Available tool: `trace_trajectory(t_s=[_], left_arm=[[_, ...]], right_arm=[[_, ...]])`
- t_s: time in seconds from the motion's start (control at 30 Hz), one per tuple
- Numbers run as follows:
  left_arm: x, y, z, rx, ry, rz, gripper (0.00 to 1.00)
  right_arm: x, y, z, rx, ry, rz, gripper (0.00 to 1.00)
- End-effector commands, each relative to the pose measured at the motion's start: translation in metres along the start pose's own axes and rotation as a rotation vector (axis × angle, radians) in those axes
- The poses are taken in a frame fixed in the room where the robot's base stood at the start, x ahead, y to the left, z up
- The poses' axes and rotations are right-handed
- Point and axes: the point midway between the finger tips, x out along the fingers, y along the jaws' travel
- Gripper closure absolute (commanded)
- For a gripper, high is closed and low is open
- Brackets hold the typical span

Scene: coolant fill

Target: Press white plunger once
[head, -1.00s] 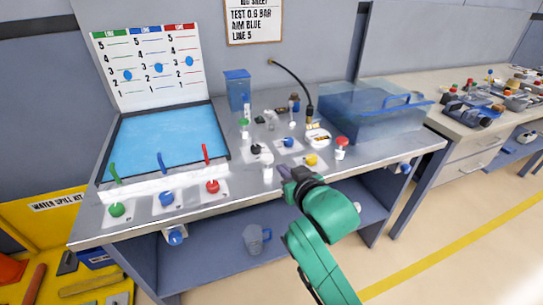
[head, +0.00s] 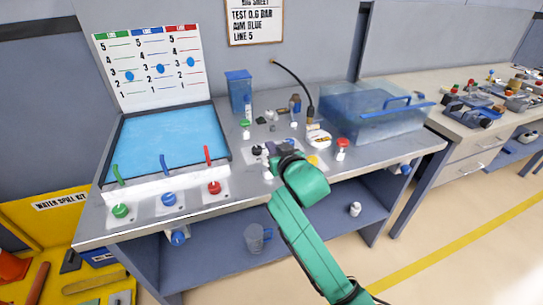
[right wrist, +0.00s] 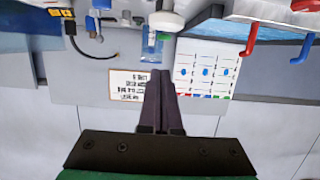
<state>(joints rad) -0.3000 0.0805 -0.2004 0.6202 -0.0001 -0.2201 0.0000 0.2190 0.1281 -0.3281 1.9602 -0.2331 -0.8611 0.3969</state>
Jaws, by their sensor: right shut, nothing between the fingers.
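The white plunger (head: 267,174) stands at the front edge of the bench in the head view, left of my right gripper and partly covered by it. My right gripper (head: 270,152) is shut and empty, close to the plunger. In the wrist view its dark fingers (right wrist: 158,75) lie together and point at the white knob. I cannot tell whether they touch it. My left gripper is not in view.
Green (head: 121,210), blue (head: 168,199) and red (head: 214,188) knobs line the bench front at left, below the blue panel (head: 160,138). A red-capped bottle (head: 342,148) stands right of my gripper. A clear blue tank (head: 375,112) stands at the back right.

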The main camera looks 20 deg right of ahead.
Motion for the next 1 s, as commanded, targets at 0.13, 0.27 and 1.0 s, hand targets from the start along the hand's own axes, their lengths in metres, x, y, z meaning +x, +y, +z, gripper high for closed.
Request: trace_trajectory(t_s=[0.13, 0.27, 1.0], left_arm=[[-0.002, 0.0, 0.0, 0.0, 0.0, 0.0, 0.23], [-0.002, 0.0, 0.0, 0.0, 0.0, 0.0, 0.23], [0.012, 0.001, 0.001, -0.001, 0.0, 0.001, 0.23]], right_arm=[[0.009, 0.0, 0.024, 0.001, -0.005, 0.0, 1.0], [0.012, 0.0, 0.036, 0.001, -0.002, 0.0, 1.0], [0.02, 0.0, 0.068, 0.0, -0.002, 0.0, 1.0]])
